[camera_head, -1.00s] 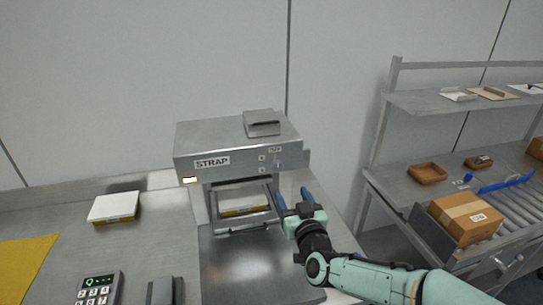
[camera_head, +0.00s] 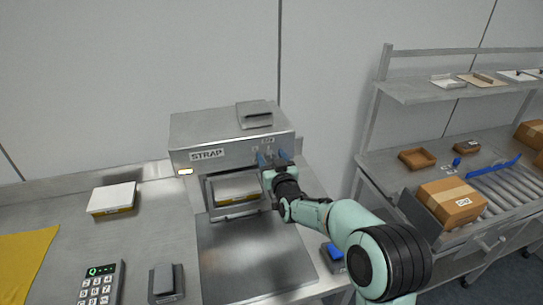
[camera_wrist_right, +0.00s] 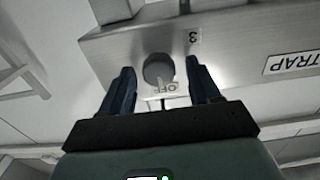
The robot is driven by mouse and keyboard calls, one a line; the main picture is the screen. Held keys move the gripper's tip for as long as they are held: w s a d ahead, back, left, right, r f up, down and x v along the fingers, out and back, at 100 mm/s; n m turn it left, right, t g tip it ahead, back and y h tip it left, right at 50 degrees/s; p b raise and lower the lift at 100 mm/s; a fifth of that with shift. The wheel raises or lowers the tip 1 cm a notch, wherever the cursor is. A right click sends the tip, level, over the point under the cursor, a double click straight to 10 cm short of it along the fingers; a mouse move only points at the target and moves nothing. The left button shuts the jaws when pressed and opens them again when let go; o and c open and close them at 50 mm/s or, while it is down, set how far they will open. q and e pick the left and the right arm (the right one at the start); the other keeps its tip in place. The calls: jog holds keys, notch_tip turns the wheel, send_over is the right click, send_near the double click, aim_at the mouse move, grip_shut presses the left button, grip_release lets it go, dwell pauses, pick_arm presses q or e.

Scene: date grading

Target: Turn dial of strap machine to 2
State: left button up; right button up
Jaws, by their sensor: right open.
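The strap machine (camera_head: 225,138) is a grey metal box with a STRAP label on its front, standing at the back of the steel table. My right gripper (camera_head: 272,158) is at the right end of the machine's front and partly covers the dial area in the head view. In the right wrist view its two blue fingers (camera_wrist_right: 160,88) are open on either side of the dial, apart from it as far as I can tell. My left gripper is not in view.
A white and yellow box (camera_head: 237,186) lies in the machine's opening. Another box (camera_head: 112,198), a keypad (camera_head: 99,284) and a yellow cloth (camera_head: 25,257) are on the table at left. A shelf rack (camera_head: 402,97) with a carton (camera_head: 450,203) stands at right.

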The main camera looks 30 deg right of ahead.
jog(key=c, duration=1)
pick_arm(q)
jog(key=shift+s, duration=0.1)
pick_arm(e)
jog(key=shift+c, duration=0.2)
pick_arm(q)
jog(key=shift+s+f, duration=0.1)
pick_arm(e)
jog(key=shift+f+n+b, duration=0.1)
jog(key=shift+n+b, duration=0.65)
jog(key=shift+n, duration=0.35)
jog(key=n+b, duration=0.1)
jog(key=n, duration=0.1)
jog(key=shift+a+n, duration=0.1)
jog(key=shift+n, duration=0.2)
jog(key=n, duration=0.2)
jog(key=shift+n, duration=0.4)
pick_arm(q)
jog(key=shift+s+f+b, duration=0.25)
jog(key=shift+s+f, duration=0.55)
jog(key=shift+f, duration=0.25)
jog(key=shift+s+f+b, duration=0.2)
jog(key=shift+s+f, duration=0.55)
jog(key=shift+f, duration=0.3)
pick_arm(e)
jog(key=shift+n, duration=1.9)
